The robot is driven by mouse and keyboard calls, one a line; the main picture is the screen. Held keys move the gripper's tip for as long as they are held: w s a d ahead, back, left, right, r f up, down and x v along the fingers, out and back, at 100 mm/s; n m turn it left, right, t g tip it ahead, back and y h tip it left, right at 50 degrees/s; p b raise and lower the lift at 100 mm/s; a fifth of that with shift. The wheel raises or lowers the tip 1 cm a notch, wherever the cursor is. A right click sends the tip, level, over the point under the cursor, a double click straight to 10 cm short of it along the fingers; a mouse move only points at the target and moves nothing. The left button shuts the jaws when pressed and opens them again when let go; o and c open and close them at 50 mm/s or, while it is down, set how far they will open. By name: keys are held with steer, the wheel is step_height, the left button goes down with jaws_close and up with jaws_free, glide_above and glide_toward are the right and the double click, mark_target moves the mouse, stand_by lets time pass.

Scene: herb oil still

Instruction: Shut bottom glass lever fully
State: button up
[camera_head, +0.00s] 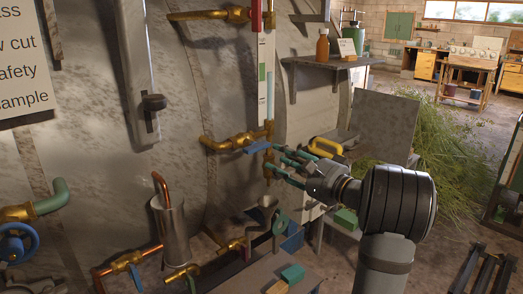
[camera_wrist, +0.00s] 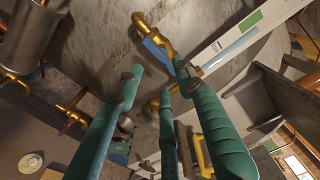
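The bottom glass lever (camera_head: 258,146) is a blue handle on the brass valve at the foot of the sight glass (camera_head: 266,85). It lies roughly level, along the brass pipe (camera_head: 226,143). In the wrist view the blue lever (camera_wrist: 155,50) slants beside its brass body. My gripper (camera_head: 274,159) has teal fingers, spread apart with nothing between them. It is just right of and below the lever. One fingertip is close to the lever's right end; I cannot tell whether it touches. A brass drain fitting (camera_head: 268,172) hangs below the valve, partly behind the fingers.
An upper brass valve with a red lever (camera_head: 256,15) is at the top. A yellow handle (camera_head: 326,146) is just beyond my gripper. A metal funnel (camera_head: 264,208) and a steel cylinder (camera_head: 170,228) stand below and left. A shelf (camera_head: 325,62) with bottles is behind.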

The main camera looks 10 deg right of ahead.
mark_target(260, 150)
steer(key=p+x, duration=0.2)
steer(key=x, duration=0.6)
steer(key=shift+c, duration=0.6)
steer(key=c, duration=0.7)
jaws_close()
